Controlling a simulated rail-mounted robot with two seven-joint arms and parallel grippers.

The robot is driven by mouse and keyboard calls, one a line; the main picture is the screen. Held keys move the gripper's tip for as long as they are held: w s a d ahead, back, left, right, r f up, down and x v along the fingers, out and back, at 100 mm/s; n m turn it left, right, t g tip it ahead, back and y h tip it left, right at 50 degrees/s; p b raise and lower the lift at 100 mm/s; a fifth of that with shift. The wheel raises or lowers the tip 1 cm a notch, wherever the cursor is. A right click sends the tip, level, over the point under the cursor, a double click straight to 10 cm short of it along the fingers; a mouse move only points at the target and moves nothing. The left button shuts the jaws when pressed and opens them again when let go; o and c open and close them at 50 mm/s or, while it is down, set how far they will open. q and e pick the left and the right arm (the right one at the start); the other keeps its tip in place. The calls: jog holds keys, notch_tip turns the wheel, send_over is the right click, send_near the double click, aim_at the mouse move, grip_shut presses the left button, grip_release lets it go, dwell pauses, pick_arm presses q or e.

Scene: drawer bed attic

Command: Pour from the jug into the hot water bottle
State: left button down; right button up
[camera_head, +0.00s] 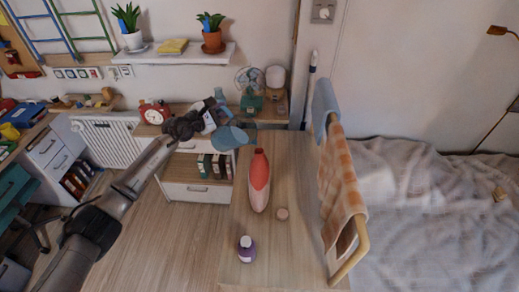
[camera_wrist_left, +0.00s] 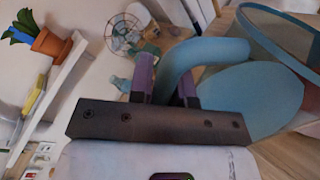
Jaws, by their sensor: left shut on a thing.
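The light blue jug (camera_head: 226,138) is in the air near the far left corner of the wooden top, left of and beyond the hot water bottle. My left gripper (camera_head: 212,121) is shut on its handle; in the left wrist view the jug (camera_wrist_left: 250,98) shows with its curved handle between the purple-padded fingers (camera_wrist_left: 168,82). The jug looks tilted; its contents cannot be seen. The hot water bottle (camera_head: 259,185), red at the far end and pink below, is on the wooden top, apart from the jug. My right gripper is out of view.
A small pinkish disc (camera_head: 282,214) and a purple bottle (camera_head: 246,250) are on the wooden top (camera_head: 300,255). A rail with an orange checked towel (camera_head: 340,185) and blue cloth bounds its right side. A fan (camera_head: 249,80) and red clock (camera_head: 153,114) stand behind.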

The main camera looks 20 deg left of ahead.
pick_arm(q)
jog(key=shift+s+d+r+p, duration=0.1)
jog(key=shift+r+p, duration=0.15)
jog(key=shift+p, duration=0.15)
jog(key=shift+r, duration=0.1)
jog(key=shift+d+r+m+p, duration=0.15)
jog(key=shift+m+p, duration=0.15)
jog(key=shift+p, duration=0.1)
jog(key=shift+r, duration=0.15)
jog(key=shift+p, duration=0.4)
jog(key=shift+d+r+m+p, duration=0.2)
jog(key=shift+r+m+p, duration=0.2)
jog(key=shift+p, duration=0.2)
jog(key=shift+d, duration=0.1)
jog(key=shift+d+r+y+p, duration=0.1)
jog(key=shift+r+y+p, duration=0.2)
jog(key=shift+p, duration=0.45)
